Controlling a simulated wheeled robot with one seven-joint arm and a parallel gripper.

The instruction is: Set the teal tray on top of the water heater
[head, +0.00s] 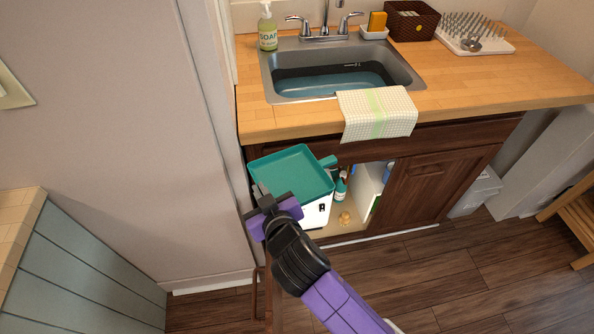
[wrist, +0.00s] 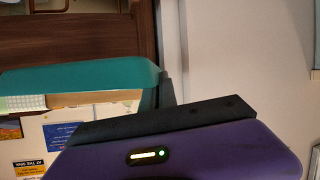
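The teal tray (head: 290,172) is a shallow square with a short handle at its far right. It overlaps the dark wood cabinet front under the sink. A white box with a black switch, seemingly the water heater (head: 316,216), shows just below it. The tray hides the heater's top, so I cannot tell whether they touch. My gripper (head: 264,194) is at the tray's near left edge and appears shut on it; the arm partly hides the grip. In the wrist view the tray (wrist: 80,76) shows nearly edge-on, beside a dark finger.
The wooden counter (head: 460,93) with the sink (head: 340,82) and hanging towel (head: 378,113) overhangs the cabinet. A teal bottle (head: 340,188) and a small tan object (head: 345,217) are in the cabinet, right of the heater. A pale wall (head: 120,130) borders the left; floor is open at right.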

